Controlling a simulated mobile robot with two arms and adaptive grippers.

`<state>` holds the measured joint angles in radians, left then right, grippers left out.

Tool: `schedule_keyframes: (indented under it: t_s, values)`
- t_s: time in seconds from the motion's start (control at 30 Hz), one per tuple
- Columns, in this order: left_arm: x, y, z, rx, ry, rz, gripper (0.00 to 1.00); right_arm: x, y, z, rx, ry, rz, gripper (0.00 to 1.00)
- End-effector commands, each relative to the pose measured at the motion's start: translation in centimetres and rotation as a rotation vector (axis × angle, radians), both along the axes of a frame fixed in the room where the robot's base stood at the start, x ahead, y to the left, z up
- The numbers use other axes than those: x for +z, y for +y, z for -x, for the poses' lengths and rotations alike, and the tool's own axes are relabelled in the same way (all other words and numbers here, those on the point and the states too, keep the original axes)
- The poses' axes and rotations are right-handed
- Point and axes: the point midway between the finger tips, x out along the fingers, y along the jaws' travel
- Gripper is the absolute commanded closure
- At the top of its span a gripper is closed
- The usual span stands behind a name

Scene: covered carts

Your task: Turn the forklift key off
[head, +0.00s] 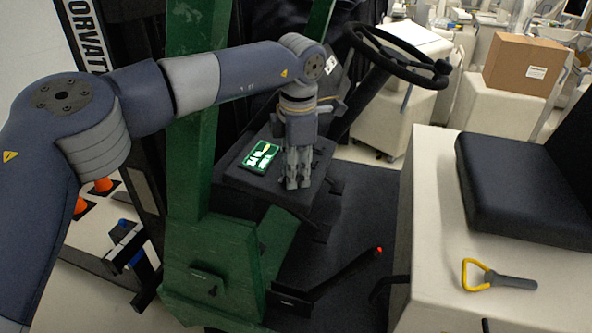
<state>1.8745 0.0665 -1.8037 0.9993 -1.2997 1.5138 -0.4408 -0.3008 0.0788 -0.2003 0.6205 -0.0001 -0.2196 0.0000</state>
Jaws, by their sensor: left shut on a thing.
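My left gripper (297,168) points down at the right part of the forklift's dark dash console (236,177). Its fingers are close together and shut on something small. The key is hidden behind the fingers, so I cannot tell which way it is turned. A lit green display panel (262,158) sits on the console just left of the gripper. My right gripper is not in view.
The steering wheel (392,55) stands behind and right of the gripper. A green post (188,190) rises left of the console. A black seat (525,185) and a yellow-handled tool (497,277) are at right. A cardboard box (527,64) stands on a covered cart behind.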

Motion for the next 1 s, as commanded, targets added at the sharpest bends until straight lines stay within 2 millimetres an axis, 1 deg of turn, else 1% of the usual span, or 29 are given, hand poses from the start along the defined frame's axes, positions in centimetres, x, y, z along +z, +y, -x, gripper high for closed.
schedule_keyframes:
  t_s: [0.1,0.27,0.6,0.8,1.0]
  values:
    - [-0.2,0.0,0.0,0.051,-0.013,0.004,0.99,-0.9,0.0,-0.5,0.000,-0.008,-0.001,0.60]
    - [-0.3,0.0,-0.1,0.157,-0.037,0.011,0.99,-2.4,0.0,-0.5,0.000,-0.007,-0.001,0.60]
    - [-0.3,0.0,0.0,0.466,-0.100,0.031,0.99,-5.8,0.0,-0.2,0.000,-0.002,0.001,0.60]
    - [-0.2,-0.1,0.0,0.646,-0.138,0.044,0.99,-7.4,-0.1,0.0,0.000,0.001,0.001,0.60]
    - [0.0,-0.1,0.0,0.803,-0.167,0.055,0.99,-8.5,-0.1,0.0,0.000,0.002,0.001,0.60]
